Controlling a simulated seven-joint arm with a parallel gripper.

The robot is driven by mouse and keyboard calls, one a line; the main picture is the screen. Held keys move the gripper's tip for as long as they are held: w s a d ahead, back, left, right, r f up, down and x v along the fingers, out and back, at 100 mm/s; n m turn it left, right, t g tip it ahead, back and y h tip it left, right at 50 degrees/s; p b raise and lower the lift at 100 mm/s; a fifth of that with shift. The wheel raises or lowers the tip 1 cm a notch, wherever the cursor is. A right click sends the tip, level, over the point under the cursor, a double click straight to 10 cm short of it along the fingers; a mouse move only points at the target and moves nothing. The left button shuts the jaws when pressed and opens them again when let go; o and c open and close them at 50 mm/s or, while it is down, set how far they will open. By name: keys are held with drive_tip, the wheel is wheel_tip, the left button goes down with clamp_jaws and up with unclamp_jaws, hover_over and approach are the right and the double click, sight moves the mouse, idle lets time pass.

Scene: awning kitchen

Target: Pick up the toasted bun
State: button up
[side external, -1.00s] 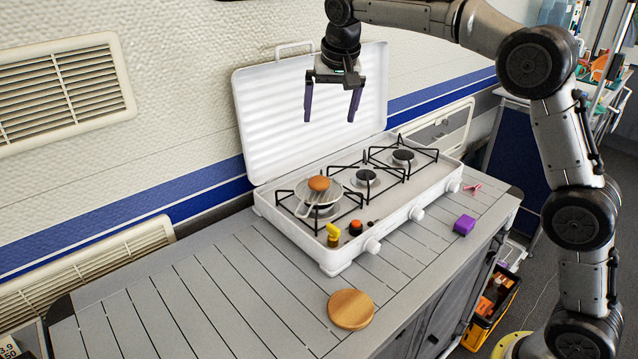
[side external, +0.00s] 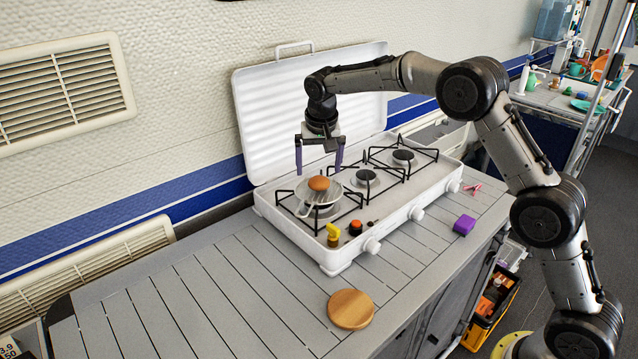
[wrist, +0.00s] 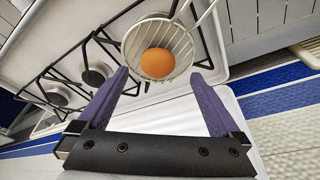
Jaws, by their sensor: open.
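The toasted bun (side external: 318,184) is round and orange-brown. It rests on a round wire toasting rack (side external: 325,202) over the left burner of the white camping stove (side external: 345,255). My gripper (side external: 320,171) is open and empty, with its purple fingers pointing down just above the bun. In the wrist view the bun (wrist: 158,63) lies in the wire rack (wrist: 185,38), beyond my open fingertips (wrist: 160,76) and roughly centred between them. I cannot tell the exact height gap from these frames.
The stove's raised lid (side external: 270,110) stands behind my gripper. A yellow item (side external: 333,231) and an orange-topped item (side external: 355,227) sit at the stove's front edge. A round wooden board (side external: 351,309) and a purple block (side external: 464,225) lie on the slatted counter, whose left part is clear.

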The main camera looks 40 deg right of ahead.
sight(319, 179)
drive_tip(key=x, duration=0.4)
drive_tip(key=shift+w+d+f, duration=0.15)
drive_tip(key=shift+d+f, duration=0.15)
drive_tip(key=shift+f, duration=0.05)
drive_tip(key=c, duration=1.4)
